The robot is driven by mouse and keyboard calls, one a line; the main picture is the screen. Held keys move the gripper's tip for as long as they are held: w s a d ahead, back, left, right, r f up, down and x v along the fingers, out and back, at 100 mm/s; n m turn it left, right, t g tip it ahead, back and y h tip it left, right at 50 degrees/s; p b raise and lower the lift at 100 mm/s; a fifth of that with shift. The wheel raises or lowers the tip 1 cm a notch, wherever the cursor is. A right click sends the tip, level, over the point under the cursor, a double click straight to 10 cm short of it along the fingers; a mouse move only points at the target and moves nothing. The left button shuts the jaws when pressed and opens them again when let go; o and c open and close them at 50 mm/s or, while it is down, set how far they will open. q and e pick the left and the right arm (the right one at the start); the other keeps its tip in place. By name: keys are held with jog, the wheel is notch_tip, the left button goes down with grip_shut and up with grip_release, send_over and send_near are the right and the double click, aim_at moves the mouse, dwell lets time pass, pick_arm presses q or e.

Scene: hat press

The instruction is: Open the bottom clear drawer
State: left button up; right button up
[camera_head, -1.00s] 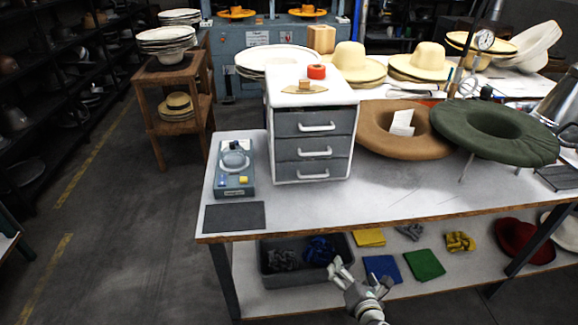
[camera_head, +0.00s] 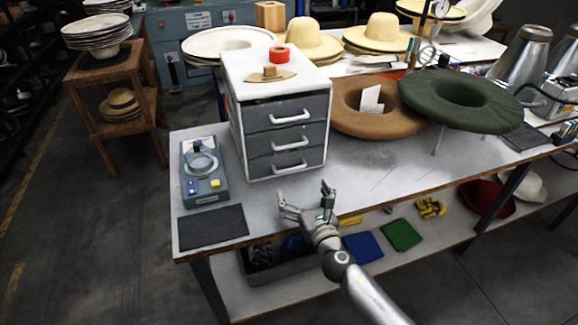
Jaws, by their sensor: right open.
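A small white-framed drawer unit (camera_head: 234,126) stands on the white workbench. It has three grey drawer fronts with white handles, one above another, and all look shut. The bottom drawer (camera_head: 262,168) has a white handle (camera_head: 290,169) along its front. My right gripper (camera_head: 307,196) is open and empty, its fingers spread and pointing up toward the unit. In the picture it lies below and slightly right of the bottom drawer, over the bench's front part, apart from the handle. My left gripper is not in view.
The workbench (camera_head: 375,188) is clear in front of the unit. A blue-grey scale-like device (camera_head: 205,185) and a dark mat (camera_head: 212,227) lie to the left. Brown (camera_head: 350,122) and green (camera_head: 480,110) hat brims are to the right. A red tape roll (camera_head: 279,53) sits on the unit.

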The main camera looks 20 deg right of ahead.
aim_at(291, 168)
jog(key=w, duration=0.4)
jog(key=shift+w+r, duration=0.1)
jog(key=shift+w, duration=0.1)
jog(key=w+b, duration=0.1)
jog(key=w, duration=0.2)
jog(key=shift+w+a, duration=0.1)
jog(key=shift+w, duration=1)
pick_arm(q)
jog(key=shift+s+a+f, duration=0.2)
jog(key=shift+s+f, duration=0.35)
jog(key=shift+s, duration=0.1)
